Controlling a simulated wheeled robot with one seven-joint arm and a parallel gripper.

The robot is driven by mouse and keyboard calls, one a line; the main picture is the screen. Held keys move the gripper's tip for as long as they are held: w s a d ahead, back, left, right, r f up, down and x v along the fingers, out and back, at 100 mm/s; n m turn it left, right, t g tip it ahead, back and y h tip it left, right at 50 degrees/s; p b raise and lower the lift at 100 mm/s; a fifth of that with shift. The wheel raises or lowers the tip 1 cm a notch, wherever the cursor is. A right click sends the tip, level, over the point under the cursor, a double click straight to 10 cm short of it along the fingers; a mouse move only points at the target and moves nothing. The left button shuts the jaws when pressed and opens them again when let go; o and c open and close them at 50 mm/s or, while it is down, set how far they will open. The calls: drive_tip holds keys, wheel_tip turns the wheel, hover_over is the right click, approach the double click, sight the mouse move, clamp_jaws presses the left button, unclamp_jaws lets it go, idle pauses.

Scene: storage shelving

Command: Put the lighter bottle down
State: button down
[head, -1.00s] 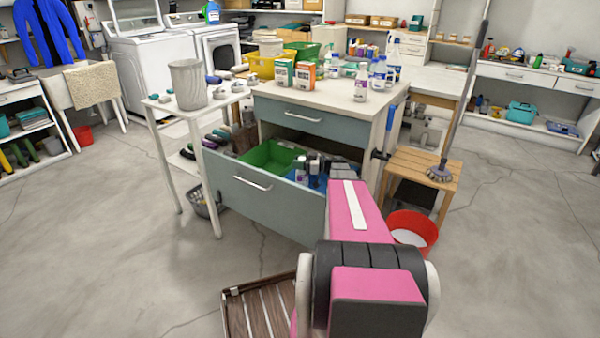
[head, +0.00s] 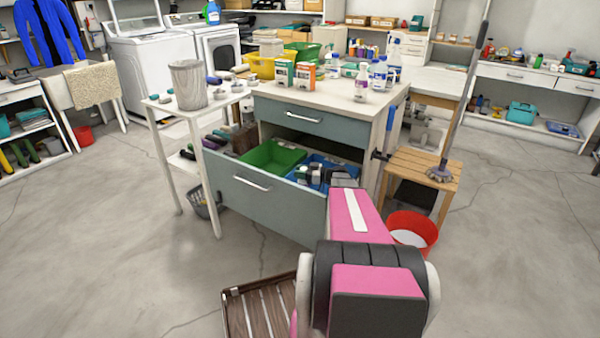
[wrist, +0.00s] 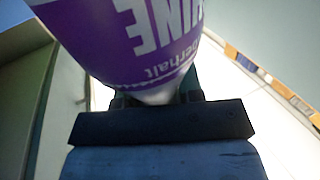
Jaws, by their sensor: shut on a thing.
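A bottle with a purple label and white lettering (wrist: 120,40) fills the upper middle of the wrist view, its lettering upside down in that picture. My gripper (wrist: 155,95) is shut on it near its pale end. In the head view my gripper (head: 317,175) is low at the open drawer (head: 245,205), at the blue bin (head: 345,186). The held bottle cannot be made out there. Whether it touches a surface cannot be told.
A green bin (head: 272,158) sits left of the blue one in the drawer. Above, the cabinet top (head: 330,98) holds several bottles and boxes. A wooden stool (head: 422,170) and red bucket (head: 420,222) stand to the right; a small white table (head: 165,108) to the left.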

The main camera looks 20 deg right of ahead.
drive_tip(key=shift+f, duration=0.3)
drive_tip(key=c, duration=0.8)
unclamp_jaws()
drive_tip(key=shift+o, duration=0.2)
drive_tip(key=shift+r, duration=0.5)
drive_tip(key=shift+s+d+r, duration=0.15)
drive_tip(key=shift+s+d, duration=0.05)
drive_tip(key=shift+d, duration=0.1)
drive_tip(key=v, duration=0.6)
drive_tip(key=shift+s+d, duration=0.15)
drive_tip(key=shift+d, duration=0.2)
